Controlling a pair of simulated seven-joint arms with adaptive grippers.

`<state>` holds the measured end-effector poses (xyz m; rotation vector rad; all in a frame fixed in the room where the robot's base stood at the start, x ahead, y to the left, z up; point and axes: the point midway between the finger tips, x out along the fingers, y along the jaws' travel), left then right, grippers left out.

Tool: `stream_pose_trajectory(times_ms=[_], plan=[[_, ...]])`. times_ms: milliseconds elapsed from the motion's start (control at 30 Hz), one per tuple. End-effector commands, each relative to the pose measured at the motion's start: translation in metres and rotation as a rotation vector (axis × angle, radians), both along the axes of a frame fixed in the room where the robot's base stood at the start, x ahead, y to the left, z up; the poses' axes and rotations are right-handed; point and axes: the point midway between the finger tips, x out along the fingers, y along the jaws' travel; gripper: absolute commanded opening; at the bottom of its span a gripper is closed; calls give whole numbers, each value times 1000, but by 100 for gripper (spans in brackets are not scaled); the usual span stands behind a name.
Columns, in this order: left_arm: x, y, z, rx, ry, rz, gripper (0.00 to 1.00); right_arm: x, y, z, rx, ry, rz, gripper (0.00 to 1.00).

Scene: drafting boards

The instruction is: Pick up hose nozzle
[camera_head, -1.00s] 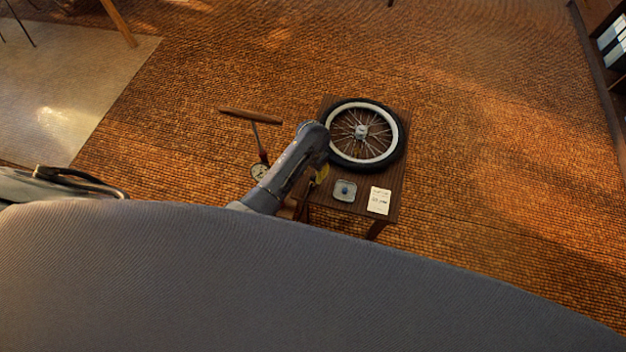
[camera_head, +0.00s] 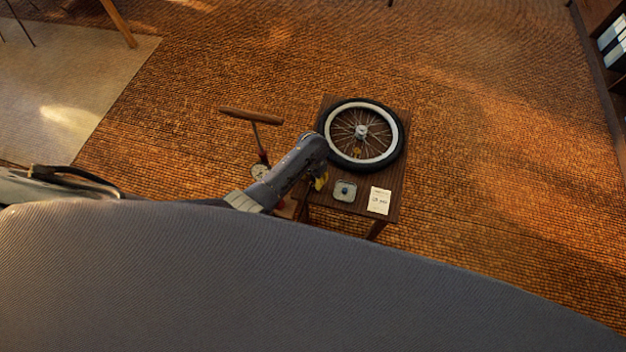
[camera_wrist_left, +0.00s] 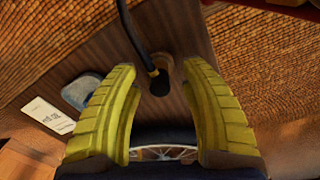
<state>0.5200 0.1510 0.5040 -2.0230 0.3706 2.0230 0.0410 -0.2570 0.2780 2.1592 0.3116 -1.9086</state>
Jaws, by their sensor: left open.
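The hose nozzle (camera_wrist_left: 159,84) is a black tip on the end of a black hose (camera_wrist_left: 133,32), seen in the left wrist view over the small wooden table (camera_wrist_left: 186,30). A brown rounded piece sits right behind it. My left gripper (camera_wrist_left: 158,68) has two yellow ribbed fingers, open, with the nozzle between them in the picture. I see a gap on both sides; contact is not visible. In the head view my left gripper (camera_head: 320,180) is over the table's left side, and the arm hides the nozzle. My right gripper is not in view.
A spoked wheel (camera_head: 332,134) lies on the table's far part. A small tin (camera_head: 344,191) and a white card (camera_head: 379,200) lie near its front edge. A pump with a wooden handle (camera_head: 251,116) and a gauge (camera_head: 259,171) stands left of the table.

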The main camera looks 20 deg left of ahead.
Motion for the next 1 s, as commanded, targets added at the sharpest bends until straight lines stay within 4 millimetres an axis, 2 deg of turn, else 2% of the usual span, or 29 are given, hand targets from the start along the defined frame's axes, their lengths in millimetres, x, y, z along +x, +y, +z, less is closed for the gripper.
stream_pose_trajectory(times_ms=[100,500,1000], plan=[[0,0,0,0,0,0,44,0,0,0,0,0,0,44],[0,0,0,0,0,0,0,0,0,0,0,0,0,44],[0,0,0,0,-1,0,0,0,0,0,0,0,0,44]])
